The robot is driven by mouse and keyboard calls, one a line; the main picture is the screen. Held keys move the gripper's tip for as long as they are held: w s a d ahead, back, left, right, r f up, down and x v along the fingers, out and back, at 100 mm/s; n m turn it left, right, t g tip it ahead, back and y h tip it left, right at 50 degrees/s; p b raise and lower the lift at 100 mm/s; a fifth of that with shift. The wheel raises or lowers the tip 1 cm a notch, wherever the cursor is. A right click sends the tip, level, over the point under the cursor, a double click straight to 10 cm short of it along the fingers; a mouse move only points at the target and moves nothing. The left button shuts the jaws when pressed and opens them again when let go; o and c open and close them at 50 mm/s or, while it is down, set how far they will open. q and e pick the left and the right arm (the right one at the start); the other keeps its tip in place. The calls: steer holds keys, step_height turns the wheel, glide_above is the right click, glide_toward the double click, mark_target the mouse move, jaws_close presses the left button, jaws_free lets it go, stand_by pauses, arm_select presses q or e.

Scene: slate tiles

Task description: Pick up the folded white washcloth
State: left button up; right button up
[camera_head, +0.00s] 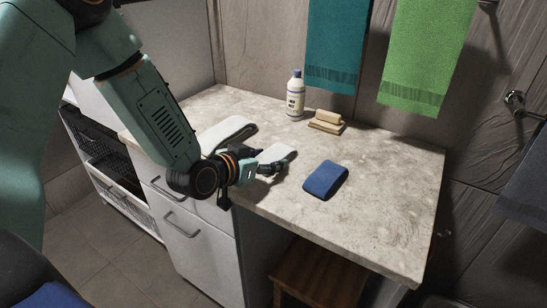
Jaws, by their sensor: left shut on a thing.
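The folded white washcloth (278,152) is at the front left part of the stone counter (385,200). My left gripper (274,164) reaches in from the left, over the counter's front edge. It is shut on the washcloth, with its fingers at the near side of the cloth. The gripper hides part of the cloth, and I cannot tell whether the cloth is clear of the counter. My right gripper is out of view.
A white folded item (222,132) lies behind my left arm. A blue folded cloth (326,180) lies to the right. A white bottle (296,97) and a wooden brush or block (327,121) stand at the back. Teal (337,45) and green (425,55) towels hang above. The counter's right side is clear.

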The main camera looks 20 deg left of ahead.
mark_target(269, 158)
arm_select(q)
steer(key=shift+c, duration=0.7)
steer(key=shift+w+d, duration=0.1)
steer(key=shift+d, duration=0.5)
steer(key=shift+c, duration=1.2)
steer(key=shift+a+r, duration=0.3)
steer(key=shift+a, duration=0.05)
step_height(269, 158, up, 9)
steer(key=p, duration=0.3)
steer(key=shift+d+f, duration=0.15)
steer(key=shift+a+r, duration=0.2)
steer(key=shift+r, duration=0.15)
steer(key=shift+s, duration=0.2)
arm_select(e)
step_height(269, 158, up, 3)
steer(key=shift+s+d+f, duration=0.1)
